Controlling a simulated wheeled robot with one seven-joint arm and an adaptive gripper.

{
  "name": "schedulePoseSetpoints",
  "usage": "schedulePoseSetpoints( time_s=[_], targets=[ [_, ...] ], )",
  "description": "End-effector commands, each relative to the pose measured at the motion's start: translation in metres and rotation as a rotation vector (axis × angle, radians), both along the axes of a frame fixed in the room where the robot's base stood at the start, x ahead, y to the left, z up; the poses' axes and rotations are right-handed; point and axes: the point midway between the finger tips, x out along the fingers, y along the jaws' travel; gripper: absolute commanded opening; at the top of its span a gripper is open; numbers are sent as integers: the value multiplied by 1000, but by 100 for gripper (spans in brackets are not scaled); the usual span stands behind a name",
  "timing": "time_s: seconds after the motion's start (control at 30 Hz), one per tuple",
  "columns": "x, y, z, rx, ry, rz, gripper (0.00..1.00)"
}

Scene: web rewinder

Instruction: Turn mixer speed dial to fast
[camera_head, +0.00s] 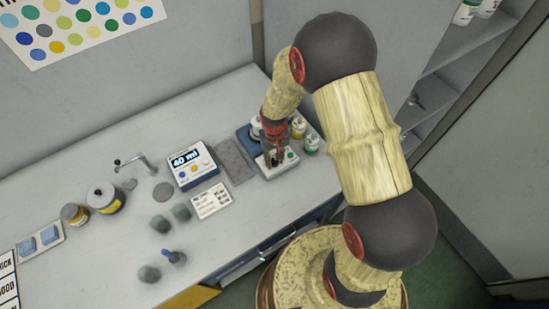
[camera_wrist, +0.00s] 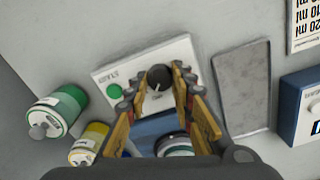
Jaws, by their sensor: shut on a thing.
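The mixer (camera_head: 264,165) stands at the right end of the counter, and its white panel (camera_wrist: 110,75) fills the middle of the wrist view. The panel carries a green button (camera_wrist: 115,92) and the black speed dial (camera_wrist: 158,76) with a light pointer mark. My gripper (camera_wrist: 160,88) is shut on the dial, one yellow finger on each side. The dial's lower part is hidden between the fingers, and I cannot read its scale. In the head view my gripper (camera_head: 275,157) reaches down onto the panel, hiding the dial.
A green-labelled bottle (camera_wrist: 62,108) and a yellow-labelled bottle (camera_wrist: 88,143) stand beside the mixer. A lidded container (camera_wrist: 174,146) is behind my fingers. A grey mat (camera_head: 236,160) and the "40 ml" dispenser (camera_head: 191,164) lie to the left in the head view.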

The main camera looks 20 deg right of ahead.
Motion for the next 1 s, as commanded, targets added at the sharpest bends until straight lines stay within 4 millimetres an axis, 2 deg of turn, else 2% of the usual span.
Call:
schedulePoseSetpoints(
  time_s=[0.2,0.5,1.0],
  targets=[
    [1,0,1,0,-1,-186,0],
    [1,0,0,1,-1,-372,0],
    [1,0,0,1,-2,-465,0]
  ],
)
